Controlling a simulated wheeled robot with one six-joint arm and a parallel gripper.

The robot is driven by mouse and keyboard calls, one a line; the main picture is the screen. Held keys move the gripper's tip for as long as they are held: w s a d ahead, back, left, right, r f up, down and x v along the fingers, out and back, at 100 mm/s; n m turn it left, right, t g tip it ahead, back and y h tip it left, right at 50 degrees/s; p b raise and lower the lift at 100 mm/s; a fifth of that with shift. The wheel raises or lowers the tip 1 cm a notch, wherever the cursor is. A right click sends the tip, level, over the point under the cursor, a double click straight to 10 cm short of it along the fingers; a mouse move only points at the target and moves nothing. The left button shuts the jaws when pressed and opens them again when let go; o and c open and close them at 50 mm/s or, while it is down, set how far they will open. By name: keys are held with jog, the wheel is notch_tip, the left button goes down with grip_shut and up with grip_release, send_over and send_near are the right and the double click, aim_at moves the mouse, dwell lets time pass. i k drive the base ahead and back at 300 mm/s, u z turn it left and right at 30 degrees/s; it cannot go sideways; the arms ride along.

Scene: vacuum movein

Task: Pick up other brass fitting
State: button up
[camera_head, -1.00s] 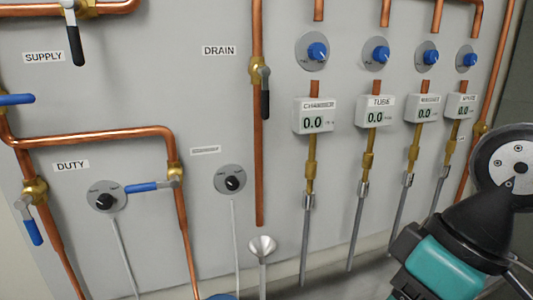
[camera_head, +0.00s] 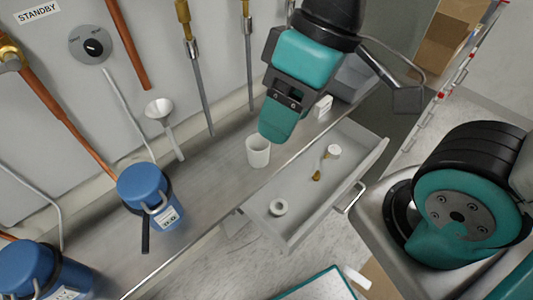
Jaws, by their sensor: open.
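A small brass fitting (camera_head: 317,175) lies in the open drawer (camera_head: 298,228) below the bench, with another small brass-coloured bit just above it, close to a white roll. My gripper (camera_head: 277,122) hangs above the bench, up and to the left of the fitting and apart from it. It is open, with nothing visible between its fingers. The fingers are partly hidden by the teal gripper body.
A white cup (camera_head: 258,152) stands on the metal bench (camera_head: 205,205), just below my gripper. The drawer also holds a white roll (camera_head: 334,152) and a white ring (camera_head: 278,208). A grey bin (camera_head: 355,78) is behind.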

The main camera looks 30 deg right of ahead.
aim_at(316, 175)
jog(key=z, duration=0.7)
jog(key=k, duration=0.35)
jog(key=u, duration=0.1)
